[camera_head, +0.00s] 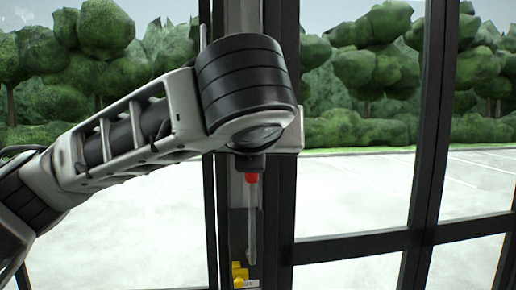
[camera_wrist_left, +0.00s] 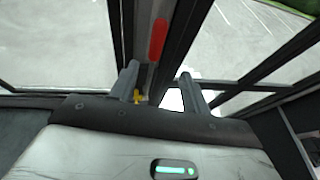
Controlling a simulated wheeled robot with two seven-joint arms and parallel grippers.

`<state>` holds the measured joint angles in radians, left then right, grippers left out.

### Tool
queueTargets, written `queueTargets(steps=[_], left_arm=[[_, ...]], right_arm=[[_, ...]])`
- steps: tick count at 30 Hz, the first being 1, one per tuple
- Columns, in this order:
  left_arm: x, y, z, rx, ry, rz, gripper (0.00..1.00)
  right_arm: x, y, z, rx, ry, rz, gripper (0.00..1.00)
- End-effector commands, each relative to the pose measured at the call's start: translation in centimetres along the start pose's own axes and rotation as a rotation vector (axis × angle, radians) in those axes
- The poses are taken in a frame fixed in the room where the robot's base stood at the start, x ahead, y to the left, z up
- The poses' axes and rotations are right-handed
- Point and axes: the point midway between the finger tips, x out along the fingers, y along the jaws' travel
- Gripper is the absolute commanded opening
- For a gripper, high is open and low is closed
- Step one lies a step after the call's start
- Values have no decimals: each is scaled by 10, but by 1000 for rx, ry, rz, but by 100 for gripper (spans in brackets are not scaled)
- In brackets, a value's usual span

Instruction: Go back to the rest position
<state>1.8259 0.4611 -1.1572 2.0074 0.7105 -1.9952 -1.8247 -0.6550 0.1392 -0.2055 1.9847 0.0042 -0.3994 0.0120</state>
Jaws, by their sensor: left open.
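My left arm comes in from the left in the head view, with its wrist in front of a dark window post. In the left wrist view my left gripper (camera_wrist_left: 159,70) is open, its two grey fingers apart with nothing held between them. In the head view the wrist housing hides most of the gripper. A red piece (camera_head: 251,178) shows just below the wrist, at the post; it also shows beyond the fingers in the left wrist view (camera_wrist_left: 158,40). I cannot tell whether the gripper touches it. My right gripper is not in view.
Dark window frames (camera_head: 432,150) stand in front and to the right, with pavement and trees outside. Small yellow parts (camera_head: 239,274) sit low on the post, also visible near the left finger in the left wrist view (camera_wrist_left: 138,97).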

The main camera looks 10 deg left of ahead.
Motion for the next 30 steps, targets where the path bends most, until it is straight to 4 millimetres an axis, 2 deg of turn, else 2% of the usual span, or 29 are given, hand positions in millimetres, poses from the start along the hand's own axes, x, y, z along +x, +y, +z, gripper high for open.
queueTargets(steps=[2,5,8,12,18,23,26,30], left_arm=[[6,-5,-8,-22,18,-20,47],[23,-22,-30,-109,74,-92,47],[45,-47,-66,-277,174,-197,47],[73,-81,-125,-597,349,-321,47],[102,-104,-210,-1101,598,-373,47],[118,-101,-281,-1523,758,-311,47],[125,-89,-328,-1784,824,-231,47],[127,-60,-401,-2134,861,-77,47]], right_arm=[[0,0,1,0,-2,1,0],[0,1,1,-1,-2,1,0],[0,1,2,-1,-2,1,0],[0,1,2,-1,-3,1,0],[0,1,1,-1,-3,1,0],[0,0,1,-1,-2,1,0],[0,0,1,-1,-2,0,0],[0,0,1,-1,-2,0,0]])
